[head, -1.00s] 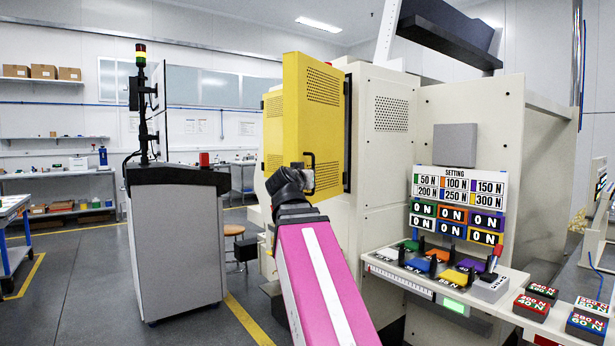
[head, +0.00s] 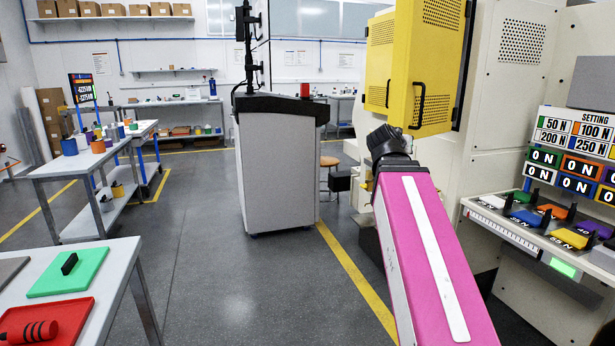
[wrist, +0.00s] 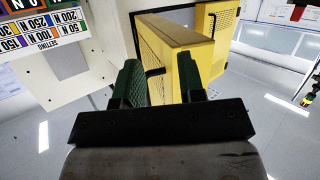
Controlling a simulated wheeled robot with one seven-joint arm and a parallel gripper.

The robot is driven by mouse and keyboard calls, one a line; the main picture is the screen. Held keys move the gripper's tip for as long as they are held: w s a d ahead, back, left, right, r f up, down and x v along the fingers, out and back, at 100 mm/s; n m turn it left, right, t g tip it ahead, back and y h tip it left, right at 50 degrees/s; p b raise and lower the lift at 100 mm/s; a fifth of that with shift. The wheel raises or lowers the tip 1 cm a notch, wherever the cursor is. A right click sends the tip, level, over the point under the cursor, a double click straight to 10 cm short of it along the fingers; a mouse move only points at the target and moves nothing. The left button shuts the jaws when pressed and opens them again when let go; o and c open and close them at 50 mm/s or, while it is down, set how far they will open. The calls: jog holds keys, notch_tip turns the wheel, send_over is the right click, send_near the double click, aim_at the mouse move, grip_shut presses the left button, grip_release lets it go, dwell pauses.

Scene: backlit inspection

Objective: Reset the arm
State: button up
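My arm, with a pink link carrying a white stripe, rises from the bottom of the head view toward the yellow machine door (head: 417,65). The fingers of my gripper are hidden from the head view. In the wrist view my gripper (wrist: 165,80) shows two dark green fingers standing well apart with nothing between them. The yellow door (wrist: 178,50) and its black handle lie beyond the fingers, with no contact visible. The handle (head: 433,105) also shows in the head view, to the right of my arm's black joint.
The cream machine (head: 510,50) with its setting board (head: 573,135) and coloured levers stands at the right. A grey cabinet (head: 275,170) stands left of my arm. A near table (head: 110,290) at the lower left holds a green mat (head: 80,272) and a red tray (head: 65,310). Floor between is clear.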

jog(key=s+a+f+n+g+y, duration=0.1)
jog(key=a+f+g+y, duration=0.15)
jog(key=f, duration=1.05)
jog(key=s+a+f+n+g+y, duration=0.2)
jog(key=f+g, duration=0.1)
jog(key=f, duration=1)
jog(key=s+a+f+n+g+y, duration=0.1)
jog(key=a+f+g+y, duration=0.15)
jog(key=f, duration=1.05)
jog(key=s+a+f+g, duration=0.2)
jog(key=s+f, duration=0.2)
jog(key=f, duration=0.2)
jog(key=s+a+f+n+g+y, duration=0.1)
jog(key=s+f+g, duration=0.1)
jog(key=f, duration=0.4)
jog(key=shift+s+a+f+n+y, duration=0.2)
jog(key=shift+s+a+n+y, duration=0.15)
jog(key=shift+s, duration=0.5)
jog(key=shift+w, duration=0.1)
